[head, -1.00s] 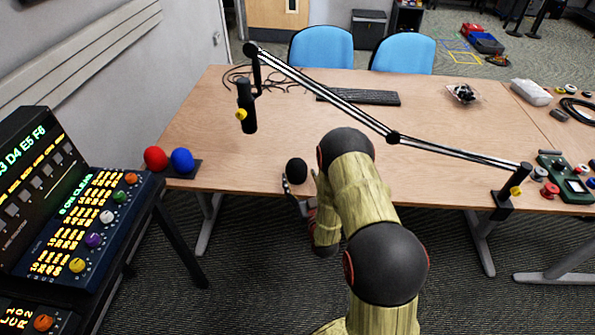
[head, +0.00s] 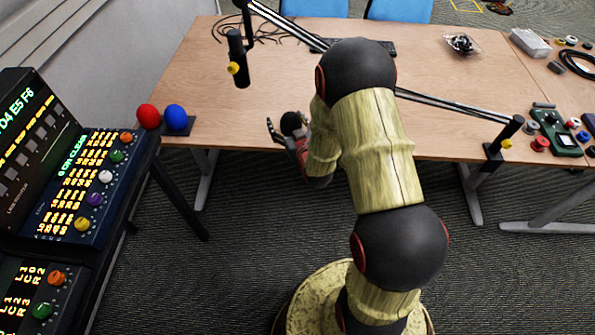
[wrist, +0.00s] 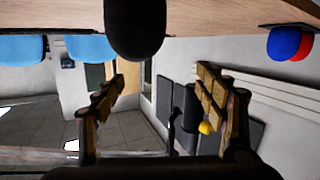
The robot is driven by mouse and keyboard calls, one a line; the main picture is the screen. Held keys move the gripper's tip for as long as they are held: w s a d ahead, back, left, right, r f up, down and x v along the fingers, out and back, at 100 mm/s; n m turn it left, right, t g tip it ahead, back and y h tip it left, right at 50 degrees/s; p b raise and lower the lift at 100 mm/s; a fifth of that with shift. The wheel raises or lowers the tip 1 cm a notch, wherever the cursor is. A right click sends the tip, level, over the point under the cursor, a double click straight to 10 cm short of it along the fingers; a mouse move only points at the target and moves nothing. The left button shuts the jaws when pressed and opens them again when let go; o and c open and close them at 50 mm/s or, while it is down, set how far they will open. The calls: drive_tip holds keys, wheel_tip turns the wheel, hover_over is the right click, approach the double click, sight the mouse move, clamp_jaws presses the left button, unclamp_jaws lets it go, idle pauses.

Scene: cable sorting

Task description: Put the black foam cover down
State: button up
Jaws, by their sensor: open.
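The black foam cover (head: 291,122) is a dark rounded piece near the front edge of the wooden table (head: 230,115). In the wrist view, which looks upside down, the cover (wrist: 136,25) shows at the top centre against the table. My gripper (head: 289,130) is open at the cover, with one finger to its left in the head view. In the wrist view the two fingers (wrist: 160,85) are wide apart, with nothing clamped between their tips. The cover's base is hidden in the head view.
A red foam ball (head: 148,117) and a blue one (head: 176,117) sit on a dark holder at the table's left corner. A boom arm with a black microphone (head: 238,60) crosses above the table. A mixer console (head: 85,185) stands at left.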

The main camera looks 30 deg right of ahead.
drive_tip(key=s+a+r+g+y, duration=0.1)
drive_tip(key=s+a+r+g, duration=0.25)
drive_tip(key=r, duration=0.55)
drive_tip(key=s+a+r+g, duration=0.2)
drive_tip(key=s+a+r, duration=0.3)
drive_tip(key=r, duration=0.3)
drive_tip(key=s+a+r+g, duration=0.1)
drive_tip(key=s+a+r, duration=0.1)
drive_tip(key=s, duration=0.6)
drive_tip(key=s+a+r+g+y, duration=0.1)
drive_tip(key=s+a+r+g, duration=0.1)
drive_tip(key=s, duration=0.7)
drive_tip(key=s+a+r+n+g, duration=0.1)
drive_tip(key=s+a+r, duration=0.1)
drive_tip(key=s, duration=0.7)
drive_tip(key=shift+a+g+y, duration=0.3)
drive_tip(key=shift+a+g, duration=0.05)
drive_tip(key=shift+a, duration=0.3)
drive_tip(key=shift+s, duration=0.1)
drive_tip(key=shift+r+p, duration=0.9)
